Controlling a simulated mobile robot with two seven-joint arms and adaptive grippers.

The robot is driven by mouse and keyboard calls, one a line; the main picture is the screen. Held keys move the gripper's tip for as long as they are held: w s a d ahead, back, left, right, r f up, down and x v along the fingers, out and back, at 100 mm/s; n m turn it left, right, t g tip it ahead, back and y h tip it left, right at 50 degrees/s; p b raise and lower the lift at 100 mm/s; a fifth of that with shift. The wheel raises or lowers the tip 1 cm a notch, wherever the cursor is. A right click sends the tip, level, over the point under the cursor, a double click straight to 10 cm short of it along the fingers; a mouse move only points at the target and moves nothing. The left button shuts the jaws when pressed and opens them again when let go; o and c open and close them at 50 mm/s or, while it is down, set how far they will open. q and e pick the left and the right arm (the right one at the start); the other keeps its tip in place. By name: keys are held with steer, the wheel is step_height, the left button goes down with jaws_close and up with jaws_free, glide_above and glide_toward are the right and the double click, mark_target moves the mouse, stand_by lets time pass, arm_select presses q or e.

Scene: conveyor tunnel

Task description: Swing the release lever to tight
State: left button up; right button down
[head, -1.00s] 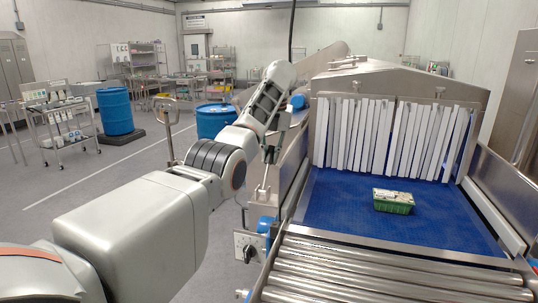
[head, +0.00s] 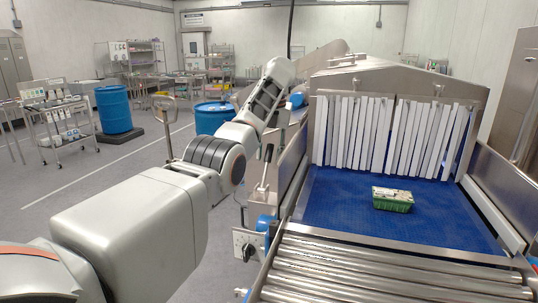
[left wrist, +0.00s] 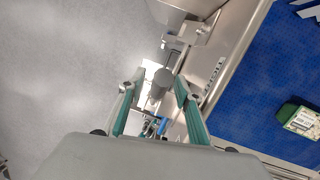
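The release lever (head: 267,168) stands beside the left side of the conveyor in the head view, with a dark grip on a metal rod. My left arm reaches over to it, and my left gripper (head: 279,122) is near the top of the grip, mostly hidden behind my own wrist. In the left wrist view, the two fingers of my left gripper (left wrist: 160,88) are spread apart. A grey rounded part shows between them; I cannot tell if they touch it. The word TIGHT (left wrist: 214,73) is on the metal plate to the right of the fingers. My right gripper is not in view.
A green-and-white pack (head: 392,199) lies on the blue belt (head: 335,205) before the strip curtain (head: 345,135). Rollers (head: 390,275) are in front. Blue drums (head: 115,111) stand at the left.

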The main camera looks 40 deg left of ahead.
arm_select(q)
steer(key=shift+v, duration=3.6)
